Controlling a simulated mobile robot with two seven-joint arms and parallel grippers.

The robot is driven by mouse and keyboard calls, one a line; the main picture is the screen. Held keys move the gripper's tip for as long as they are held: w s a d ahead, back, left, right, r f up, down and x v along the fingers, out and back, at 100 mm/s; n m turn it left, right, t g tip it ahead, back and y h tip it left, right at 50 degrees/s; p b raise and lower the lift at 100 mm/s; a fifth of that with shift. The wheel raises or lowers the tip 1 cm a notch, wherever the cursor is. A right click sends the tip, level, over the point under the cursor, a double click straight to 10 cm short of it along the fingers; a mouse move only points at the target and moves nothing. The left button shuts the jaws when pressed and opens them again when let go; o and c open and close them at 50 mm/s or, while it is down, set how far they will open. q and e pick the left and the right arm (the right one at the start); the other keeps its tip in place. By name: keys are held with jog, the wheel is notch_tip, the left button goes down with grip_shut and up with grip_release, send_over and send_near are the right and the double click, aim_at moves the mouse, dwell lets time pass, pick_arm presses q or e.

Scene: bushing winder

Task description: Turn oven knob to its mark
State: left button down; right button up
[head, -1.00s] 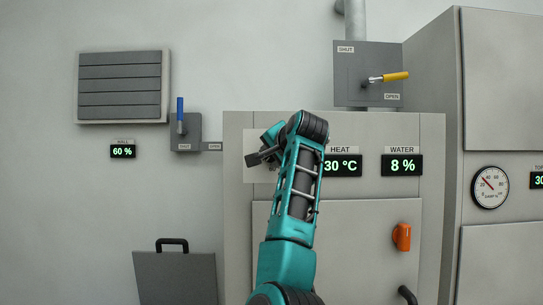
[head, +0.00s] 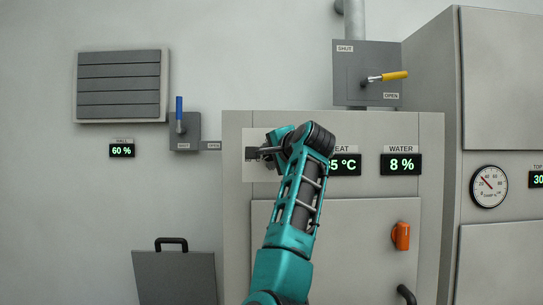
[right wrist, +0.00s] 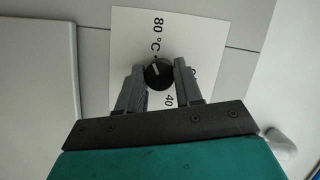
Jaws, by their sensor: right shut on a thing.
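The oven knob (right wrist: 158,74) is a round black knob with a pale pointer line, on a white dial plate (right wrist: 197,45) printed "80 °C" and "40". In the right wrist view the two fingers of my right gripper (right wrist: 158,78) are shut on the knob, one on each side. The pointer is towards the "80 °C" side of the print; its exact alignment is too small to tell. In the head view my right gripper (head: 262,153) is in front of the dial plate (head: 250,172) and hides the knob. My left gripper is not in view.
The HEAT display (head: 346,164) is partly hidden by my arm and ends in "5 °C". The WATER display (head: 401,164) reads 8 %.

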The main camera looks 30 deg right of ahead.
jog(key=shift+f, duration=0.15)
jog(key=o, duration=1)
jog(key=shift+s, duration=0.1)
jog(key=b+v, duration=0.2)
jog(key=v, duration=1)
jog(key=shift+s, duration=0.4)
jog(key=shift+w, duration=0.1)
